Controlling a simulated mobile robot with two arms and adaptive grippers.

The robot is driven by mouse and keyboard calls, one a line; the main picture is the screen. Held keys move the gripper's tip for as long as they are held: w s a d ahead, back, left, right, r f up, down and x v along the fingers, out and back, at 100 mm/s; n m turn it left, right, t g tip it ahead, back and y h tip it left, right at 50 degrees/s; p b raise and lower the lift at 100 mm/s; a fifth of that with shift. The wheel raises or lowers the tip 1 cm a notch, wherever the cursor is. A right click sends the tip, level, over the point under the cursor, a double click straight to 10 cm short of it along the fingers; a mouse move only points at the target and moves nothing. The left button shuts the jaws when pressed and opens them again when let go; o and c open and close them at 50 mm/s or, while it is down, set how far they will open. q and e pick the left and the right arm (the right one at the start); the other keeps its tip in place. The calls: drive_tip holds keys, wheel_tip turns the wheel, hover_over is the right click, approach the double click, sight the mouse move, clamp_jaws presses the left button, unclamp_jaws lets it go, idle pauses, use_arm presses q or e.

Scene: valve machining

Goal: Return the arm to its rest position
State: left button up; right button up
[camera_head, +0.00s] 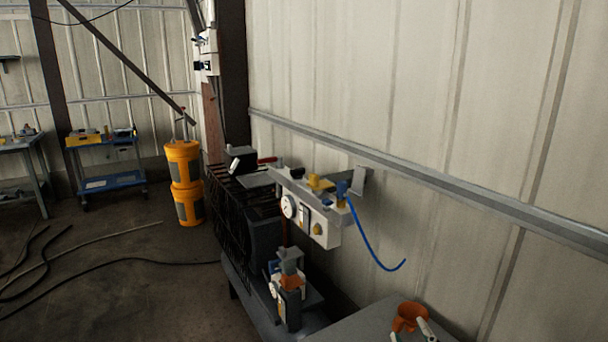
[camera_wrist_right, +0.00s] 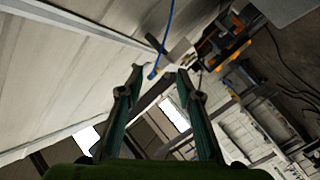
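A blue hose (camera_wrist_right: 168,28) shows in the background beyond the fingertips. The rest of my right arm is hidden below the head view. My left gripper is in neither view.
A bench with a gauge panel (camera_head: 319,232) stands against the wall. A blue hose (camera_head: 368,238) hangs from it into open space. A grey device with an orange part (camera_head: 291,283) stands lower down. Yellow drums (camera_head: 184,185) and a blue cart (camera_head: 108,181) are farther left.

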drive_tip(key=s+d+f+m+g+h, duration=0.1)
drive_tip(key=s+d+f+m+g, duration=0.25)
drive_tip(key=s+f+g, duration=0.7)
drive_tip(key=s+a+f+m+g+y, duration=0.1)
drive_tip(key=s+a+f+g, duration=0.1)
drive_tip(key=s+f, duration=0.5)
drive_tip(key=s+a+f+m+g+y, duration=0.15)
drive_tip(key=s+f, duration=0.25)
drive_tip(key=s, duration=0.5)
wheel_tip(320, 180, down, 25)
drive_tip(key=s+d+f+n+g, duration=0.1)
drive_tip(key=s+d+f+g, duration=0.1)
drive_tip(key=s+f, duration=1.5)
drive_tip(key=shift+s+d+f+h, duration=0.25)
drive_tip(key=shift+s+d+h, duration=0.25)
drive_tip(key=shift+s, duration=0.2)
drive_tip(key=shift+c, duration=0.8)
drive_tip(key=shift+s, duration=0.1)
